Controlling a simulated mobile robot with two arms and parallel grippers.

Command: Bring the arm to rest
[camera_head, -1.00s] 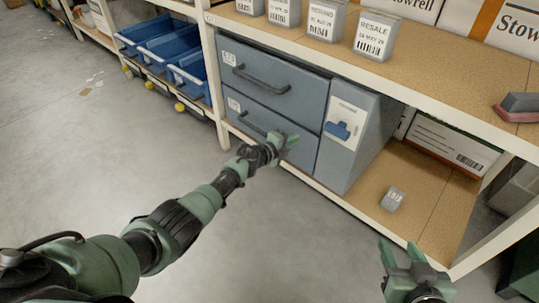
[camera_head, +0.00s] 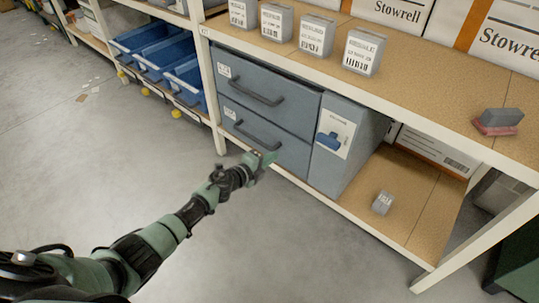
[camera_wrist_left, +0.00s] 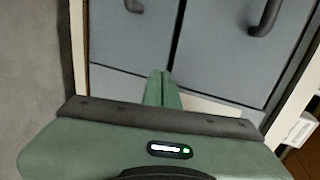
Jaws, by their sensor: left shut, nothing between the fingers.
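My left arm reaches in from the lower left of the head view. Its gripper (camera_head: 262,160) is in front of the lower drawer of a grey-blue cabinet (camera_head: 355,150). The left wrist view shows its green fingers (camera_wrist_left: 161,88) together with nothing between them, pointing toward the drawer fronts (camera_wrist_left: 230,45). I cannot tell for sure whether the fingertips touch the cabinet. My right gripper is not in view now.
Both drawers look shut; the upper handle (camera_head: 258,92) juts out. Blue bins (camera_head: 152,48) stand on the rack to the left. Labelled grey boxes (camera_head: 317,36) line the shelf above. A small grey block (camera_head: 382,203) lies on the lower shelf.

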